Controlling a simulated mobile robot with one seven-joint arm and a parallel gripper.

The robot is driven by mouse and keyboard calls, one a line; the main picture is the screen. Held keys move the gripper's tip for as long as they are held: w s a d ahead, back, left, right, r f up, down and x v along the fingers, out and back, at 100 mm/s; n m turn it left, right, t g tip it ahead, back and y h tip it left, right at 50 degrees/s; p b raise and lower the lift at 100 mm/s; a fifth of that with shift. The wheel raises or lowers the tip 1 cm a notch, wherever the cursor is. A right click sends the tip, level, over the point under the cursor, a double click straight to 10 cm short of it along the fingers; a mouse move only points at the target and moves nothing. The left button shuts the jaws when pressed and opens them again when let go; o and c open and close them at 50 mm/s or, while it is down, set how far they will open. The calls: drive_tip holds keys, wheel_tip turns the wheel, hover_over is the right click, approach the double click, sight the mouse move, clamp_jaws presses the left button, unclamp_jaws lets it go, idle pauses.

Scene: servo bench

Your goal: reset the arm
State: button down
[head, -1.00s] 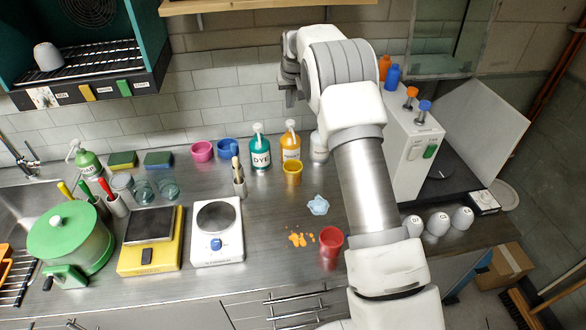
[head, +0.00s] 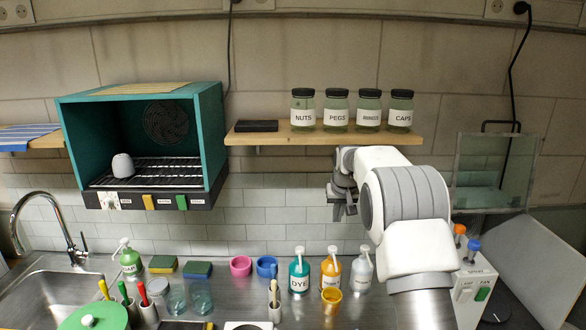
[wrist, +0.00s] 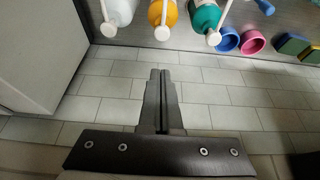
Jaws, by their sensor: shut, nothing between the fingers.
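My gripper (head: 338,212) is in front of the white tiled wall, above the row of pump bottles and below the wooden shelf. In the wrist view my gripper's two dark fingers (wrist: 161,75) lie together with nothing between them. The arm is folded, with its grey-banded joint to the right of the gripper. Its lower part runs off the bottom of the head view.
Teal DYE (head: 299,271), orange (head: 331,270) and white (head: 361,268) pump bottles stand below the gripper. The shelf (head: 270,138) holds several labelled jars. A teal oven (head: 215,130) is left; a white dispenser (head: 466,290) stands right of the arm.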

drive_tip(key=s+r+b, duration=0.1)
drive_tip(key=s+r, duration=0.6)
drive_tip(key=s, duration=0.4)
drive_tip(key=s+r+b, duration=0.1)
drive_tip(key=s+r, duration=0.6)
drive_tip(key=s, duration=0.4)
drive_tip(key=s+f+b, duration=0.1)
drive_tip(key=s+f, duration=0.2)
drive_tip(key=s, duration=0.9)
drive_tip(key=s+f+t, duration=0.1)
drive_tip(key=s+f, duration=0.3)
drive_tip(key=s, duration=0.9)
drive_tip(key=shift+s+b, duration=0.3)
drive_tip(key=shift+b, duration=0.1)
